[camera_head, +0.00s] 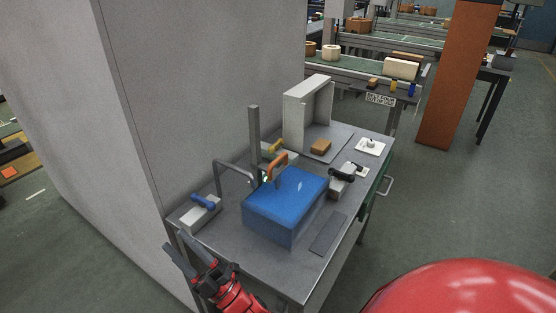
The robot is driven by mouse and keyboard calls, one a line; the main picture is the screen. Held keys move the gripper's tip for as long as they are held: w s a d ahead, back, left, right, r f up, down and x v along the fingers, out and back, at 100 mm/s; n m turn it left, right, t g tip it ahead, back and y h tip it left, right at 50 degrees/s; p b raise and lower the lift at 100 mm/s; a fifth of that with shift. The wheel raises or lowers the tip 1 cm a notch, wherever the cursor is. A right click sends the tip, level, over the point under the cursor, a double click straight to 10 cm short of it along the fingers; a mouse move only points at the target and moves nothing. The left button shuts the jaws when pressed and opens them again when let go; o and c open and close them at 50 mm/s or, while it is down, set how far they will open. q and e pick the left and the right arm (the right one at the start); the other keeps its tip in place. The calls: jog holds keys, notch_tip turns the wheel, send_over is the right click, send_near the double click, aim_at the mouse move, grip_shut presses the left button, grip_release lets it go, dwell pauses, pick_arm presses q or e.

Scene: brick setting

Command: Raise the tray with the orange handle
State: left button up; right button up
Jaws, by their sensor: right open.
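An orange handle (277,163), shaped like an upside-down U, stands at the far left edge of a blue box-shaped block (285,207) on the grey metal table. It is beside a grey upright post (254,137). What the handle is fixed to is partly hidden, and I cannot make out a separate tray under it. My right gripper (176,241) is open and empty at the table's near left corner, well apart from the orange handle. Its dark fingers point up and left. My left gripper is not in view.
A blue-handled piece (203,202), a yellow-handled piece (268,147) and a black-handled piece (341,178) surround the block. A grey bent bar (233,166) rises to its left. A pale open box (309,107) stands at the back. A grey wall (200,90) closes the left side.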

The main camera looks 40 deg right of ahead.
jog(key=w+n+g+h, duration=0.2)
jog(key=w+h, duration=0.2)
jog(key=w, duration=0.3)
jog(key=m+g+h+p, duration=0.1)
jog(key=m+g+h, duration=0.3)
jog(key=g+h, duration=1.1)
send_near(276, 163)
jog(key=w+d+f+t+h+p, duration=0.1)
jog(key=w+d+f, duration=0.1)
jog(key=w+d+f+t+h+p, duration=0.1)
jog(key=w+d+f+h, duration=0.1)
jog(key=d, duration=0.1)
jog(key=w+d+f+t+h, duration=0.1)
jog(key=w+d+f, duration=0.1)
jog(key=f, duration=0.1)
jog(key=shift+w+d+t+p, duration=0.2)
jog(key=shift+d+t+p, duration=0.1)
jog(key=shift+p, duration=0.1)
jog(key=shift+c, duration=0.3)
grip_shut()
